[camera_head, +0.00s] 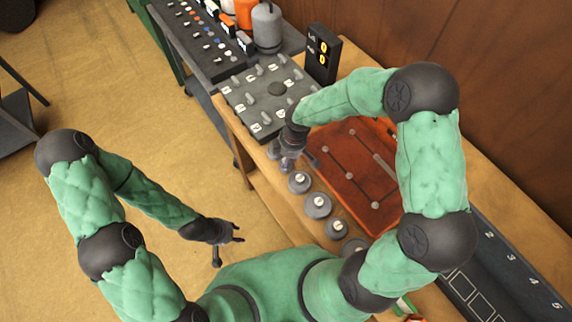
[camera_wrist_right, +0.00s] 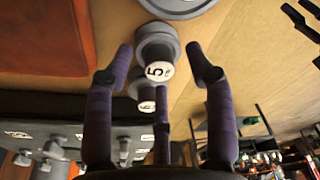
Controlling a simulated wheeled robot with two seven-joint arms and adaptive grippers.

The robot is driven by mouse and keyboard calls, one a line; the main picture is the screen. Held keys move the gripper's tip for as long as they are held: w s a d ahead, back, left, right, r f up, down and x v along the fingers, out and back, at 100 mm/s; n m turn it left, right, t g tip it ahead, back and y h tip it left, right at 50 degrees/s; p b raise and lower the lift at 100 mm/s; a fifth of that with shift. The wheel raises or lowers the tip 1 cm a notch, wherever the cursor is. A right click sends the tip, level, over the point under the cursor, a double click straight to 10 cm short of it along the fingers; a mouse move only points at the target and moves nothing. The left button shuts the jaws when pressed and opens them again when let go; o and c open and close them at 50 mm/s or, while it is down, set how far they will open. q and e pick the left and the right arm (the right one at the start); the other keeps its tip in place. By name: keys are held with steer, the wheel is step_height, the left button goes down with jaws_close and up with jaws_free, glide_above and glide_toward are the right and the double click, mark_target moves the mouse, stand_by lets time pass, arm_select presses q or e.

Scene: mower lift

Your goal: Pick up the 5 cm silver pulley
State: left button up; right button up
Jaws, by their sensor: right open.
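In the right wrist view a small grey pulley (camera_wrist_right: 157,68) with a white cap marked "5" stands between the fingertips of my right gripper (camera_wrist_right: 165,60). The fingers are open around it, and I cannot tell whether they touch it. A smaller labelled pulley (camera_wrist_right: 147,105) lies just beyond, partly hidden by a finger. In the head view my right gripper (camera_head: 289,158) is over the far end of the pulley row on the bench and hides much of it. My left gripper (camera_head: 238,233) is open and empty, above the floor beside the bench.
Several larger pulleys (camera_head: 317,205) run along the bench edge towards me. A red tray (camera_head: 355,165) with rods lies right of them. A grey pegged board (camera_head: 262,95) and a black display (camera_head: 322,52) stand beyond.

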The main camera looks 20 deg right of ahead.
steer(key=shift+f, duration=0.1)
jaws_close()
stand_by(0.4)
